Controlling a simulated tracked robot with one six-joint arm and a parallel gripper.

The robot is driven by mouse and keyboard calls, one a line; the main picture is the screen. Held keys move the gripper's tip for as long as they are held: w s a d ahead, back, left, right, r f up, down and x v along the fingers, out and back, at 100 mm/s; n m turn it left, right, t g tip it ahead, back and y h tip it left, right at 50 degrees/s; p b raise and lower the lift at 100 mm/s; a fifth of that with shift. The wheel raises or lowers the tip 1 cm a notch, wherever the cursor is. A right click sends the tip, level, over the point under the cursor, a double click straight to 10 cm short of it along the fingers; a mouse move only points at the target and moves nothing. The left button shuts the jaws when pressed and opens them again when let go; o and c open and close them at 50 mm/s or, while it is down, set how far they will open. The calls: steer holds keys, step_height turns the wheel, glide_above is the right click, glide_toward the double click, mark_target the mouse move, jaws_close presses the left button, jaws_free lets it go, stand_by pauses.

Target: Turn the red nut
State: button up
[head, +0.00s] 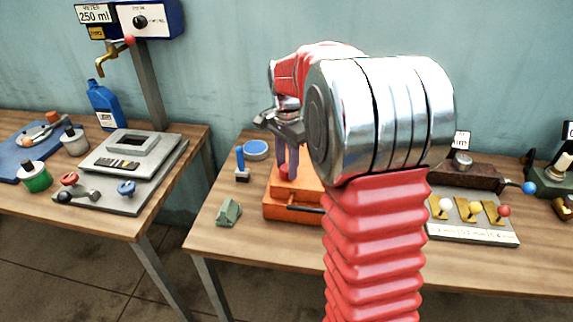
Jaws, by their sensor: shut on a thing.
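The red nut (284,171) sits on top of an orange block-like fixture (292,206) on the right-hand table. Only a little of the nut shows, low between the fingers. My gripper (287,172) points down over the fixture, with its fingers shut on the red nut. My silver and red arm hides the right side of the fixture. How far the nut is turned cannot be told at this size.
A blue-handled tool (241,165), a round blue-topped tin (256,150) and a green wedge (229,212) stand left of the fixture. A lever panel (470,218) is at right. A gap separates this table from the left table (190,150).

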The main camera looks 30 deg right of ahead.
mark_target(286, 167)
steer(key=o, duration=1)
steer(key=shift+o, duration=0.2)
steer(key=shift+r, duration=0.1)
step_height(286, 167, up, 14)
steer(key=shift+f, duration=0.2)
steer(key=shift+w, duration=0.1)
